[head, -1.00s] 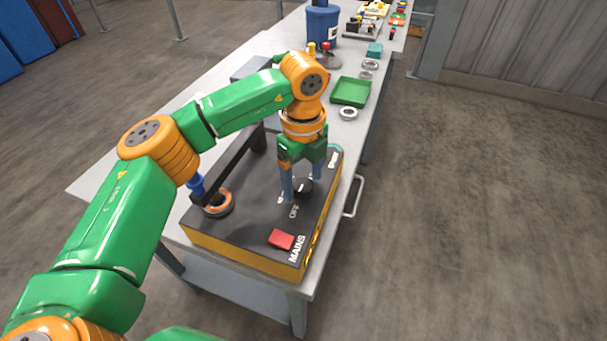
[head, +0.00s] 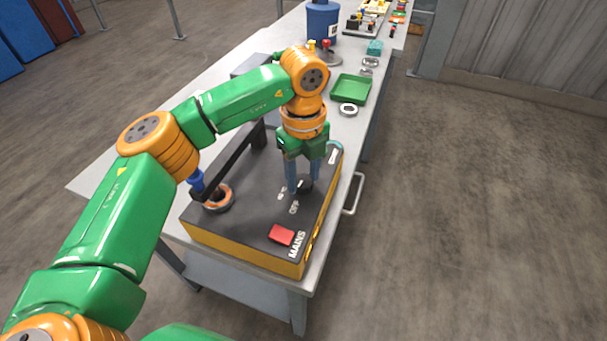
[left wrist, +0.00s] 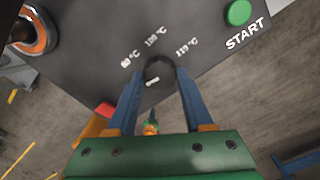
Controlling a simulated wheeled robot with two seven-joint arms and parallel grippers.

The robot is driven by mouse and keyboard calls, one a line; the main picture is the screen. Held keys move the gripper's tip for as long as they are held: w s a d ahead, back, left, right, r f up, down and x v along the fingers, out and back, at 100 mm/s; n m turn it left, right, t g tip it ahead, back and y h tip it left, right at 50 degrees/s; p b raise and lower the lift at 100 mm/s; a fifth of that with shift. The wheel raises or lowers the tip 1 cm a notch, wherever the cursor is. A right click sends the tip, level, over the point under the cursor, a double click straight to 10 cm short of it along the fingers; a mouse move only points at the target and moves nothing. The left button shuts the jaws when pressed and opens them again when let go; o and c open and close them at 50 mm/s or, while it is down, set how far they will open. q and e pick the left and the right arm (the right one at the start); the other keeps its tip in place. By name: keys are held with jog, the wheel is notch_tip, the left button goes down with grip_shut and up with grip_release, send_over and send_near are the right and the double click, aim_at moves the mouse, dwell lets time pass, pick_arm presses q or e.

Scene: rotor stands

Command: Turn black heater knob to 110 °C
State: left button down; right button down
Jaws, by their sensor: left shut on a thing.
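The black heater knob (left wrist: 159,72) stands on the dark top of the heater box (head: 245,220). A white mark on the knob faces the lower left in the left wrist view. Printed temperature labels, including 110 °C (left wrist: 187,48), curve around its far side. In the head view the knob (head: 306,186) is partly hidden behind my fingers. My left gripper (head: 298,188) points down, its two blue fingers shut on the knob from both sides. It also shows in the left wrist view (left wrist: 158,80). My right gripper is not in view.
A red MAINS switch (head: 282,234) sits at the box's near end, and a green START button (left wrist: 238,13) at its far end. A dark arm (head: 230,168) and an orange-ringed part (head: 219,198) stand left. A green tray (head: 351,88) lies beyond.

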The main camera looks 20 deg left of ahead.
pick_arm(q)
jog(key=m, duration=0.3)
jog(key=shift+m+b, duration=0.3)
jog(key=m, duration=0.4)
jog(key=shift+m, duration=0.3)
jog(key=m, duration=0.4)
jog(key=shift+a, duration=0.1)
jog(key=m, duration=0.9)
jog(key=shift+m, duration=0.3)
jog(key=m, duration=0.9)
jog(key=shift+w+p, duration=0.1)
jog(key=shift+p, duration=0.2)
jog(key=shift+m, duration=1.7)
